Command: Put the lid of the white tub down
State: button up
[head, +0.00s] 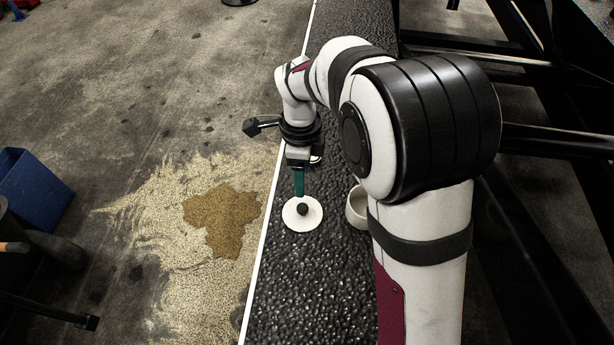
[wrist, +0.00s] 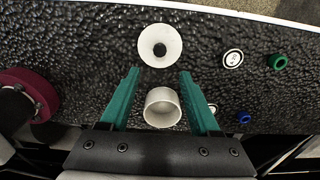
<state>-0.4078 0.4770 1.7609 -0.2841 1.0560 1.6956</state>
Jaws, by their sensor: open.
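The white lid (head: 302,222) is a round disc with a dark knob, lying on the black textured belt; it also shows in the wrist view (wrist: 149,54). The white tub (wrist: 162,108) stands on the belt beside the lid, apart from it, with its top uncovered. In the head view the tub (head: 355,209) is partly hidden behind my arm. My gripper (wrist: 160,73) has its green fingers spread with nothing between their tips. In the head view my gripper (head: 299,194) is close to the lid's knob; whether it touches it I cannot tell.
In the wrist view a white disc with a dark mark (wrist: 232,58), a green ring (wrist: 278,62) and a small blue piece (wrist: 243,118) lie on the belt to the right. The belt (head: 300,300) is bare in front of the lid. A blue bin (head: 32,190) stands on the floor at left.

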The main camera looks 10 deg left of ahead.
jog(key=s+d+r+n, duration=0.6)
jog(key=s+d+r, duration=0.2)
jog(key=s+d, duration=0.3)
jog(key=s+d+n+y, duration=0.1)
jog(key=s+n, duration=0.5)
jog(key=s, duration=0.7)
jog(key=shift+d+y, duration=0.3)
jog(key=shift+y, duration=0.1)
